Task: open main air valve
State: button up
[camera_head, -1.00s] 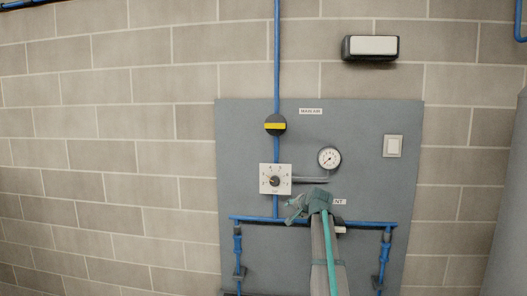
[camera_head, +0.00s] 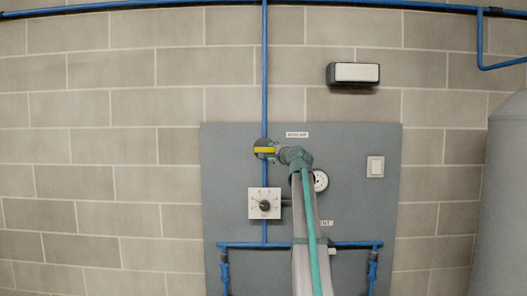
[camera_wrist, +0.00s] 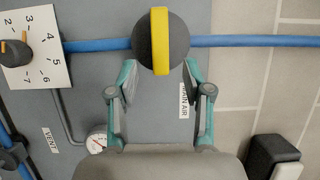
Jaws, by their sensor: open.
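The main air valve is a round dark knob with a yellow handle bar (camera_head: 265,150), on a vertical blue pipe. The bar lies crosswise to the pipe. In the wrist view the yellow bar (camera_wrist: 160,42) stands upright while the pipe (camera_wrist: 240,41) runs sideways. My gripper (camera_wrist: 159,72) is open, one finger on each side of the knob's lower part and the bar's near end. I cannot tell whether the fingers touch the knob. In the head view my gripper (camera_head: 274,154) is at the valve, partly covering its right side. A "MAIN AIR" label (camera_head: 297,134) is above right.
A numbered white dial (camera_head: 256,209) sits on the pipe below the valve. A round gauge (camera_head: 320,181), partly behind my arm, and a light switch (camera_head: 375,167) are on the grey panel (camera_head: 225,180). A dark-framed lamp (camera_head: 353,74) is above. The wall left of the panel is bare.

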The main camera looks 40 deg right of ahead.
aim_at(266, 150)
jog(key=p+x, duration=0.2)
jog(key=x, duration=0.6)
jog(key=shift+w+d+r, duration=0.1)
jog(key=shift+r, duration=0.05)
jog(key=shift+w+d, duration=0.1)
jog(key=shift+w, duration=0.4)
grip_shut()
